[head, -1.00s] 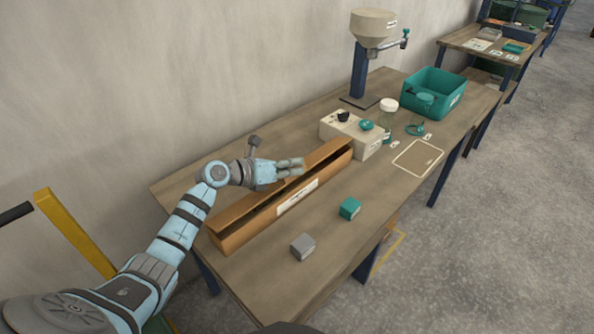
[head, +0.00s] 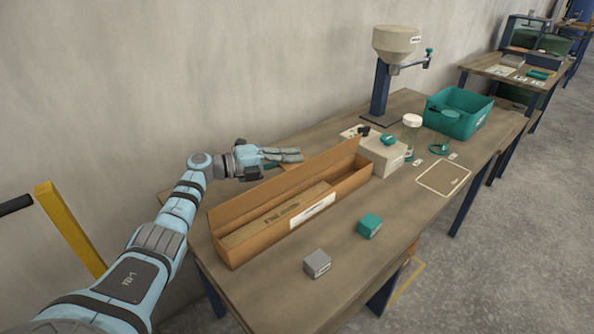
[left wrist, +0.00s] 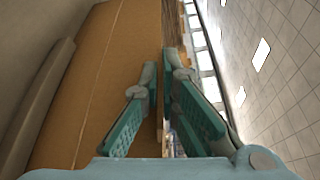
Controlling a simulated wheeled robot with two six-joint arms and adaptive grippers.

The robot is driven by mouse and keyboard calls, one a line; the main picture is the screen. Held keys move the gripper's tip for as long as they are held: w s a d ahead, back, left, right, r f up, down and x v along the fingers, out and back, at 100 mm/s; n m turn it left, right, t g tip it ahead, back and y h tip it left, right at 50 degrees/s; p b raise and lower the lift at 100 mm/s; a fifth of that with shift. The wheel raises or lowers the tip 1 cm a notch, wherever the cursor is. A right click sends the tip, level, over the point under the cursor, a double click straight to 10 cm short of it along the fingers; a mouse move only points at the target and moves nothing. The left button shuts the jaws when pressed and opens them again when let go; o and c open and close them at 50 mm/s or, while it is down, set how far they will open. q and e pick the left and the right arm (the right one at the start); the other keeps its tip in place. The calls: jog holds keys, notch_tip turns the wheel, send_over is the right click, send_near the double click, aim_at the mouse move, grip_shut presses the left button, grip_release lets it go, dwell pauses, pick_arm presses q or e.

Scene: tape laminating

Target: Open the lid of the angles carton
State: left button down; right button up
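The angles carton (head: 240,248) is a long brown box on the workbench. Its lid (head: 290,180) stands raised along the back edge, and a long brown packed piece (head: 275,214) shows inside. A white label (head: 312,213) is on the front wall. My left gripper (head: 300,154) is behind the lid's upper edge, at the wall side, pointing right. In the left wrist view a broad brown face (left wrist: 110,70), apparently the lid, fills the left side. My right gripper is not in view.
A grey block (head: 317,263) and a teal block (head: 369,226) lie in front of the carton. A beige box (head: 385,158) stands near its right end. Behind are a hopper stand (head: 381,90) and a teal bin (head: 458,122). The wall is close behind the bench.

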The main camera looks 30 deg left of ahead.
pick_arm(q)
jog(key=n+b, duration=0.1)
jog(key=a+n+b, duration=0.1)
jog(key=b, duration=0.1)
jog(key=a+f+n+b, duration=0.1)
jog(key=shift+w+t+h, duration=0.35)
jog(key=shift+t+h, duration=0.05)
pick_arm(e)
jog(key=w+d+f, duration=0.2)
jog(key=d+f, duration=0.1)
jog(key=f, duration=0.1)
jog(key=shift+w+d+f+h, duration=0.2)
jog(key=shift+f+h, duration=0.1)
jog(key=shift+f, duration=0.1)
pick_arm(q)
jog(key=c, duration=1.9)
grip_release()
jog(key=shift+a, duration=0.1)
jog(key=shift+o, duration=0.4)
jog(key=v, duration=1.2)
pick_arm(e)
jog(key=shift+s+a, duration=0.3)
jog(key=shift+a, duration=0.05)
